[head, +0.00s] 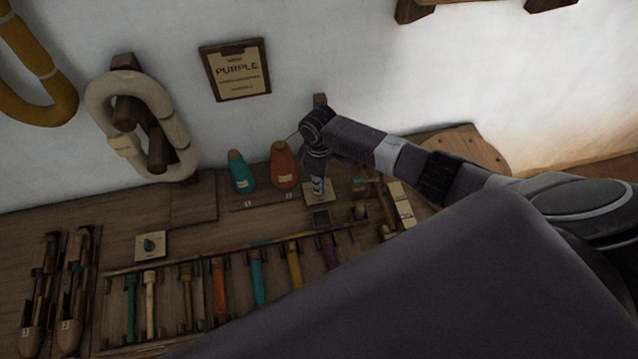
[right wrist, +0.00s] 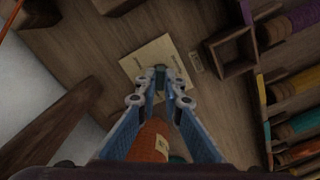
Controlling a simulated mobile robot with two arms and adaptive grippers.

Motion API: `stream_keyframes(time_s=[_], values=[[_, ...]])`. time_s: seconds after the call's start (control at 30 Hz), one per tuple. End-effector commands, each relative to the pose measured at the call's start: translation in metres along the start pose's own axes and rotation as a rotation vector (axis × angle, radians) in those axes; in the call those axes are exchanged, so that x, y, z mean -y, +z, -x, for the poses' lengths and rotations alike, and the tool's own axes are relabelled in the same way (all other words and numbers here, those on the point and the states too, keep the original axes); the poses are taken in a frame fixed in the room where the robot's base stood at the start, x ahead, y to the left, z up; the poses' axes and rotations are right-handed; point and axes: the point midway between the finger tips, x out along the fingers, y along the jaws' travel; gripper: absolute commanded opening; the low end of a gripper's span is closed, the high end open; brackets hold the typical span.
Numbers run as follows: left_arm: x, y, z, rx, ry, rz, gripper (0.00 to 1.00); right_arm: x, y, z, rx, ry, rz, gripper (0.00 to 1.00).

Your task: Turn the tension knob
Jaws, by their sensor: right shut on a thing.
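My right gripper (head: 318,188) reaches down to a pale square plate (head: 309,220) on the wooden bench, just right of the orange cone. In the right wrist view its two blue fingers (right wrist: 161,92) close together over the same plate (right wrist: 136,66). They are shut on the small dark tension knob (right wrist: 160,69) at the plate's middle. The fingertips hide most of the knob, so its turn angle cannot be told. My left gripper is not in view.
An orange cone (head: 284,166) and a teal cone (head: 239,172) stand close left of the gripper. A rack of coloured bobbins (head: 219,285) lies in front. A small open wooden box (right wrist: 232,51) is near the plate. The wall (head: 350,60) rises behind.

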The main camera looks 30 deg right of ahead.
Motion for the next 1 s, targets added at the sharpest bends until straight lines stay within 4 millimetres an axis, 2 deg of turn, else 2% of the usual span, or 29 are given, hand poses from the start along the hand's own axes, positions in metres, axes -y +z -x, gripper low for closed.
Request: stream_keyframes(time_s=[0.6, 0.63, 0.77, 1.0], values=[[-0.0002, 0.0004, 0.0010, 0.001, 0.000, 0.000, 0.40, -0.0010, -0.0011, 0.0011, -0.003, 0.002, 0.041, 0.00], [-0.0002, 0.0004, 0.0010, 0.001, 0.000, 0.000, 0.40, -0.0010, -0.0011, 0.0011, -0.003, 0.002, 0.041, 0.11], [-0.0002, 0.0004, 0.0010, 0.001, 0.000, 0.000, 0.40, -0.0008, -0.0009, 0.0009, -0.002, 0.002, 0.040, 0.25], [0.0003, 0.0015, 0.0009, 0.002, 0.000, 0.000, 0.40, -0.0004, -0.0004, 0.0004, -0.001, 0.001, 0.039, 0.25]])
